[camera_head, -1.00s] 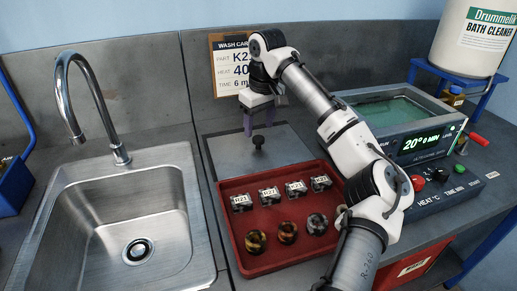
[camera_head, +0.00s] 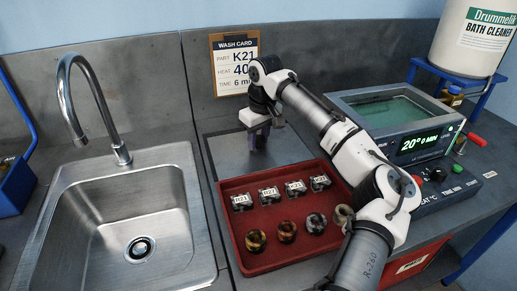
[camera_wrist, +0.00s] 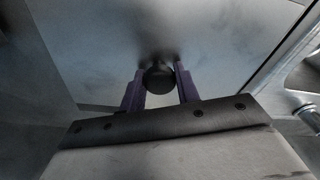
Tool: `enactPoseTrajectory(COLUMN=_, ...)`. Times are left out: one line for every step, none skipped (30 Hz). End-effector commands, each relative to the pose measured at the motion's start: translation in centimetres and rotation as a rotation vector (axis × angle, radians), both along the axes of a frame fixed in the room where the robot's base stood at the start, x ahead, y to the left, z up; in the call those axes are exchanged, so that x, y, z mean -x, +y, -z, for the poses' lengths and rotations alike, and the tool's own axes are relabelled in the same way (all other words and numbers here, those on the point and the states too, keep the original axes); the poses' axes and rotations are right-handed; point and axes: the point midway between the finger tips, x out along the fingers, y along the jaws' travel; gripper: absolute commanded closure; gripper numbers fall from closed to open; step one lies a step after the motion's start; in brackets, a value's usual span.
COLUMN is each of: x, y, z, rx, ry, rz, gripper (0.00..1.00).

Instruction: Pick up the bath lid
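The bath lid (camera_head: 222,155) is a flat grey metal plate lying on the bench behind the red tray. It also fills much of the wrist view (camera_wrist: 100,40). Its black round knob (camera_wrist: 159,79) stands between my gripper's two purple fingers. My gripper (camera_head: 259,140) is lowered over the lid in the head view, and the fingers hide the knob there. In the wrist view my gripper (camera_wrist: 160,84) is open, with a small gap showing between the knob and each finger.
A red tray (camera_head: 262,263) with labelled metal parts and several ring-shaped parts sits in front of the lid. A sink (camera_head: 130,225) is at left. The open bath (camera_head: 390,112) with its display is at right. A wash card (camera_head: 237,65) stands behind.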

Motion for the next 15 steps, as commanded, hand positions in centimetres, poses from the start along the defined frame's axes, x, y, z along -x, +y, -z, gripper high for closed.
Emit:
enactPoseTrajectory(x=0.01, y=0.02, z=-0.01, rx=0.000, ry=0.000, rz=0.000, gripper=0.83)
enactPoseTrajectory(x=0.01, y=0.02, z=-0.02, rx=0.000, ry=0.000, rz=0.000, gripper=0.87)
enactPoseTrajectory(x=0.01, y=0.02, z=-0.02, rx=0.000, ry=0.000, rz=0.000, gripper=0.93)
enactPoseTrajectory(x=0.01, y=0.02, z=-0.02, rx=0.000, ry=0.000, rz=-0.001, gripper=0.96)
enactPoseTrajectory(x=0.01, y=0.02, z=-0.02, rx=0.000, ry=0.000, rz=-0.001, gripper=1.00)
enactPoseTrajectory(x=0.01, y=0.02, z=-0.02, rx=0.000, ry=0.000, rz=-0.001, gripper=1.00)
enactPoseTrajectory(x=0.00, y=0.03, z=-0.12, rx=-0.001, ry=-0.001, rz=-0.001, gripper=1.00)
enactPoseTrajectory(x=-0.01, y=0.03, z=-0.12, rx=-0.001, ry=-0.001, rz=-0.001, gripper=1.00)
enactPoseTrajectory(x=-0.01, y=0.03, z=-0.12, rx=-0.001, ry=-0.001, rz=-0.001, gripper=1.00)
enactPoseTrajectory(x=-0.01, y=0.03, z=-0.12, rx=-0.001, ry=-0.001, rz=-0.001, gripper=1.00)
enactPoseTrajectory(x=-0.01, y=0.03, z=-0.12, rx=-0.001, ry=-0.001, rz=-0.001, gripper=1.00)
enactPoseTrajectory(x=-0.01, y=0.03, z=-0.13, rx=-0.001, ry=-0.001, rz=-0.001, gripper=1.00)
enactPoseTrajectory(x=0.00, y=0.03, z=-0.15, rx=0.000, ry=-0.001, rz=-0.001, gripper=1.00)
enactPoseTrajectory(x=-0.01, y=0.03, z=-0.20, rx=0.000, ry=-0.001, rz=-0.001, gripper=1.00)
enactPoseTrajectory(x=-0.02, y=0.04, z=-0.32, rx=0.000, ry=-0.001, rz=-0.001, gripper=1.00)
